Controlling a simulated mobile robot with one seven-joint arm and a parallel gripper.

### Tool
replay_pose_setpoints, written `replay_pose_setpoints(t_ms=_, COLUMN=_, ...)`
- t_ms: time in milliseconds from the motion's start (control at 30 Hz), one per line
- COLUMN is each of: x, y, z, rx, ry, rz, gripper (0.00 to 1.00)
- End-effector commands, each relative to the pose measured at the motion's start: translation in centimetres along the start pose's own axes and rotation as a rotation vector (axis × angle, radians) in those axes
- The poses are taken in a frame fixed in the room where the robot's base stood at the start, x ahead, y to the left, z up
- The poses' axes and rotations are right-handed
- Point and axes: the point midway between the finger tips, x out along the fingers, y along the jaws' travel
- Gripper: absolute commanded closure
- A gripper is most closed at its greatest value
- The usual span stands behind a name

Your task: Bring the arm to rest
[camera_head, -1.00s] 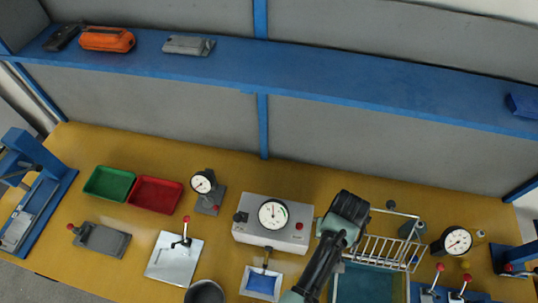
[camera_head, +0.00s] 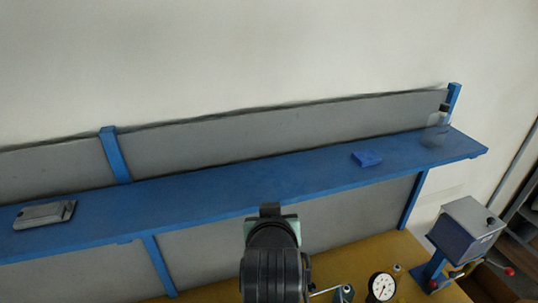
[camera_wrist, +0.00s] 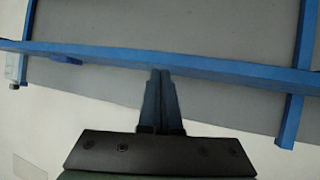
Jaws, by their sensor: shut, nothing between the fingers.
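My gripper (camera_wrist: 161,76) shows in the wrist view with its two dark fingers closed together and nothing between them. Its tips overlap the blue shelf (camera_wrist: 225,68) in that picture; I cannot tell the gap, and no contact is clear. In the head view my arm rises at the bottom centre, in front of the blue shelf (camera_head: 200,193) and the grey back panel. The fingers themselves are hidden behind my arm there.
On the shelf are a grey case (camera_head: 43,214), a blue block (camera_head: 367,159) and a clear bottle (camera_head: 436,134). Below, on the yellow bench (camera_head: 395,250), stand a dial gauge (camera_head: 381,287) and a grey-blue boxed device (camera_head: 466,229). Most of the bench is out of view.

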Motion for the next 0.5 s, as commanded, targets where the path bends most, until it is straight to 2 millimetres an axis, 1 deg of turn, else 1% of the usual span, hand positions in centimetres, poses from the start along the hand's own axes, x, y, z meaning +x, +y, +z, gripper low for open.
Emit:
replay_pose_setpoints(t_ms=33, x=-2.3, y=0.3, z=-3.4, rx=0.021, ry=0.107, rz=0.008, gripper=1.0)
replay_pose_setpoints(t_ms=67, x=-3.7, y=0.4, z=-5.2, rx=0.032, ry=0.169, rz=0.01, gripper=1.0)
replay_pose_setpoints(t_ms=100, x=-5.8, y=0.6, z=-7.5, rx=0.05, ry=0.251, rz=0.012, gripper=1.0)
replay_pose_setpoints(t_ms=167, x=-9.1, y=0.7, z=-10.7, rx=0.074, ry=0.372, rz=0.01, gripper=1.0)
replay_pose_setpoints(t_ms=200, x=-11.5, y=0.8, z=-12.6, rx=0.088, ry=0.453, rz=0.007, gripper=1.0)
replay_pose_setpoints(t_ms=233, x=-12.1, y=0.8, z=-12.7, rx=0.095, ry=0.508, rz=0.007, gripper=1.0)
replay_pose_setpoints(t_ms=267, x=-12.2, y=0.8, z=-12.6, rx=0.093, ry=0.565, rz=0.01, gripper=1.0)
replay_pose_setpoints(t_ms=367, x=-15.2, y=1.0, z=-14.2, rx=0.09, ry=0.762, rz=0.02, gripper=1.0)
replay_pose_setpoints(t_ms=400, x=-16.7, y=1.0, z=-14.7, rx=0.089, ry=0.841, rz=0.024, gripper=1.0)
replay_pose_setpoints(t_ms=467, x=-18.9, y=1.1, z=-15.2, rx=0.087, ry=0.952, rz=0.03, gripper=1.0)
replay_pose_setpoints(t_ms=500, x=-20.4, y=1.1, z=-15.4, rx=0.086, ry=1.019, rz=0.034, gripper=1.0)
